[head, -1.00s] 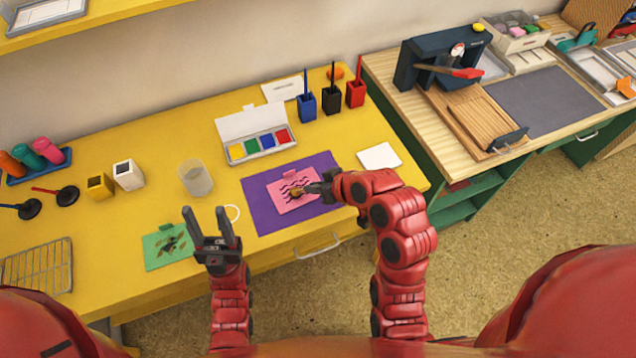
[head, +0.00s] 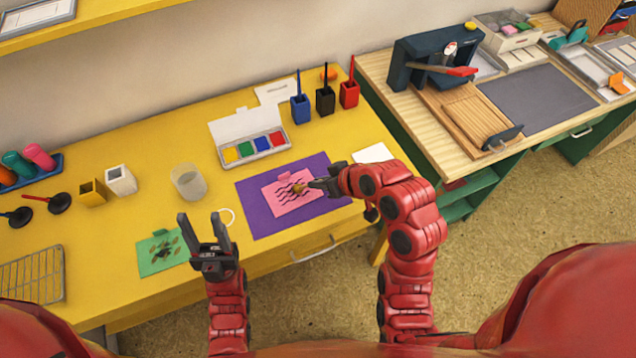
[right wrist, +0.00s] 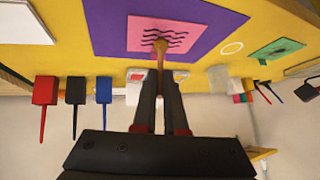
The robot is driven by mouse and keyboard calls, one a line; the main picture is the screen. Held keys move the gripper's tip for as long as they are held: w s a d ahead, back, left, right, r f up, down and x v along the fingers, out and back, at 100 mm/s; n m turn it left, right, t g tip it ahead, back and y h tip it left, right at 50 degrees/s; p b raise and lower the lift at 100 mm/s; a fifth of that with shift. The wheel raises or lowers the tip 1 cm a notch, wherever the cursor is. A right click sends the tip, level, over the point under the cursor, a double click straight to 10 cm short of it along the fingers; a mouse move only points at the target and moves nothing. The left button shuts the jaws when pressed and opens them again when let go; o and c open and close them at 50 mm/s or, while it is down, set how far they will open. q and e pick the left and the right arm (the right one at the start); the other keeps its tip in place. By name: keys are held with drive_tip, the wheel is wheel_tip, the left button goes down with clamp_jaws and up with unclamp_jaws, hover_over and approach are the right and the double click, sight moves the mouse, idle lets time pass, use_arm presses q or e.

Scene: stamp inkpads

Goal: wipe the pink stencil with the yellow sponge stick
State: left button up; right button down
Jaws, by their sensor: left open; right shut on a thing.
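The pink stencil (head: 292,204) with dark wavy lines lies on a purple mat (head: 254,225) on the yellow table. My right gripper (head: 324,186) is shut on the yellow sponge stick (head: 298,188), whose tip is over the stencil's wavy lines. In the right wrist view the stick (right wrist: 160,58) points from between the fingers (right wrist: 160,90) to the waves of the stencil (right wrist: 140,32). I cannot tell for sure whether the tip touches it. My left gripper (head: 205,232) is open and empty, with its fingers up, in front of the table near the green stencil (head: 163,252).
A four-colour inkpad (head: 253,148) with its lid open stands behind the mat. Blue (head: 300,109), black (head: 325,102) and red (head: 349,95) brush holders stand to its right. A clear cup (head: 188,182) is left of the mat. White paper (head: 372,153) lies right of it.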

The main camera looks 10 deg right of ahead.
idle(0.3)
drive_tip(key=shift+w+a, duration=0.3)
drive_tip(key=shift+w, duration=0.35)
drive_tip(key=shift+w+a, duration=0.3)
drive_tip(key=shift+w, duration=0.3)
drive_tip(key=shift+f+b, duration=0.4)
drive_tip(key=shift+b, duration=0.1)
drive_tip(key=shift+s+a, duration=0.1)
